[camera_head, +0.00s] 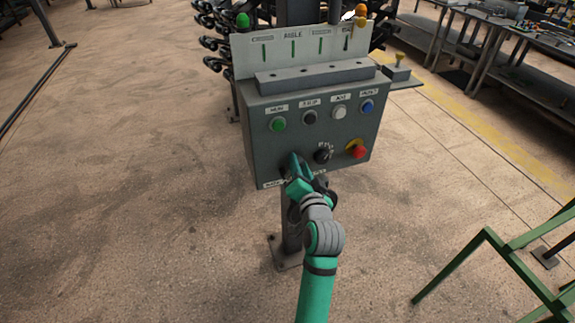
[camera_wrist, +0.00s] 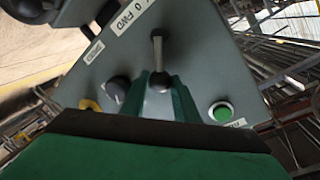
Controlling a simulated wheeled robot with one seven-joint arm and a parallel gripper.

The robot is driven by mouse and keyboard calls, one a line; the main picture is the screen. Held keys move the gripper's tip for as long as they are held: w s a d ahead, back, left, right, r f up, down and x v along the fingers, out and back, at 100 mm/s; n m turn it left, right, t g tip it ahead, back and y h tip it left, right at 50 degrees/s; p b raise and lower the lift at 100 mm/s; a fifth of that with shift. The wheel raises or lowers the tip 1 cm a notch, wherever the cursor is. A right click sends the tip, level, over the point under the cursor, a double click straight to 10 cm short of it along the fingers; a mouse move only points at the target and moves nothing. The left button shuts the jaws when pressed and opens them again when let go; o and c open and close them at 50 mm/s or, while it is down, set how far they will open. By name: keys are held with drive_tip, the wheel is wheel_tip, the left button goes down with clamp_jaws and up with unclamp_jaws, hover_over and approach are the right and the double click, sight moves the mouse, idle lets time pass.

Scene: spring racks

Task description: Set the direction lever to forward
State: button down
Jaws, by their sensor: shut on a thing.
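The direction lever (camera_wrist: 157,50) stands out from the grey panel in the wrist view, a thin metal stem with a dark ball knob. My gripper (camera_wrist: 162,88) has its green fingers around the knob end, shut on it. A white label (camera_wrist: 130,15) ending in "0 FWD" lies beside the lever's base, partly cut off by the frame edge. Which setting the lever points to cannot be told for certain.
A black rotary knob (camera_head: 323,153) and a red button (camera_head: 359,152) on yellow sit right of my gripper. Green (camera_head: 278,124), black, white and blue buttons line the row above. A green metal frame (camera_head: 500,250) stands at lower right. Floor to the left is clear.

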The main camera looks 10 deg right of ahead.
drive_tip(key=shift+d, duration=0.1)
idle(0.3)
drive_tip(key=c, duration=1.4)
unclamp_jaws()
drive_tip(key=s, duration=0.7)
drive_tip(key=s+r, duration=0.1)
drive_tip(key=s, duration=0.3)
drive_tip(key=shift+d+r, duration=0.1)
drive_tip(key=shift+d, duration=0.1)
drive_tip(key=shift+w, duration=0.15)
